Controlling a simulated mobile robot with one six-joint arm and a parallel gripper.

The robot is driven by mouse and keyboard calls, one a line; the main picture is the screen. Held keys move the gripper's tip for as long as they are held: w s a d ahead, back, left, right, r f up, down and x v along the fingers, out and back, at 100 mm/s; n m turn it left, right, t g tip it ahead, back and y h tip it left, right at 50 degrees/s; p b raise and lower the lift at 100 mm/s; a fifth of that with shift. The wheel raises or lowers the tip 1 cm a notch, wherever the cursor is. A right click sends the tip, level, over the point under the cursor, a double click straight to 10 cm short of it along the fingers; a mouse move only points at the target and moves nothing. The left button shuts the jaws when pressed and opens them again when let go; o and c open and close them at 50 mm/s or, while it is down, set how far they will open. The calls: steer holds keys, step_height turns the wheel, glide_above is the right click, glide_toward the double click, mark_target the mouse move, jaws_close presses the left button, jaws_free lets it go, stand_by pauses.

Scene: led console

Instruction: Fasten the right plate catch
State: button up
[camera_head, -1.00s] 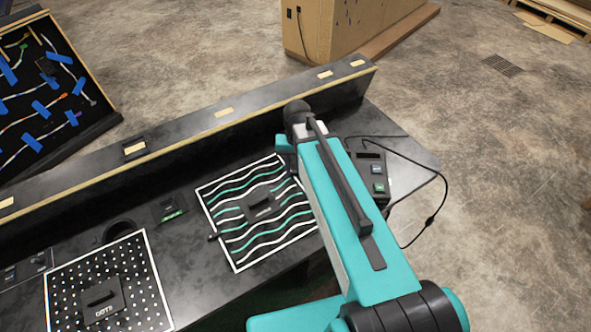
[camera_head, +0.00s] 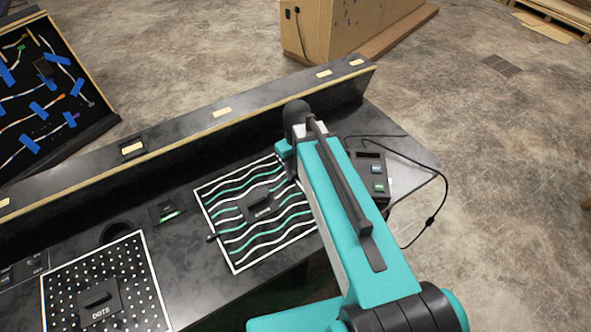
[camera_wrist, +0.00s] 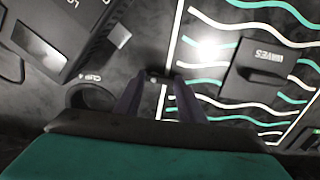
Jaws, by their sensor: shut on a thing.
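The plate marked WAVES (camera_head: 236,221) has white and teal wavy lines and a white border. It lies flat on the black console (camera_head: 190,255), and its label block also shows in the wrist view (camera_wrist: 262,70). In the wrist view my gripper (camera_wrist: 158,80) is at the plate's border on the side facing the control box. Its two dark fingers are shut on a small dark piece, the right plate catch (camera_wrist: 154,74), mostly hidden between the tips. In the head view my arm covers this catch. Another small dark catch (camera_head: 212,237) shows at the plate's left edge.
The control box (camera_head: 374,178) with buttons and a cable stands right of the plate; it is close to my gripper in the wrist view (camera_wrist: 60,35). A round dark ring (camera_wrist: 90,97) is beside the fingers. The DOTS plate (camera_head: 140,290) lies left. A raised ledge (camera_head: 190,131) runs behind.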

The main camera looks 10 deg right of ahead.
steer(key=shift+w, duration=0.1)
steer(key=o, duration=1)
steer(key=shift+o, duration=0.2)
steer(key=shift+r, duration=0.15)
step_height(320, 180, up, 14)
steer(key=b, duration=0.2)
steer(key=shift+f, duration=0.2)
steer(key=shift+f, duration=0.2)
stand_by(0.4)
glide_above(296, 174)
steer(key=shift+d+f+p, duration=0.1)
steer(key=shift+f+p, duration=0.25)
steer(key=shift+f, duration=3.15)
steer(key=shift+w+r, duration=0.1)
steer(key=shift+r, duration=0.05)
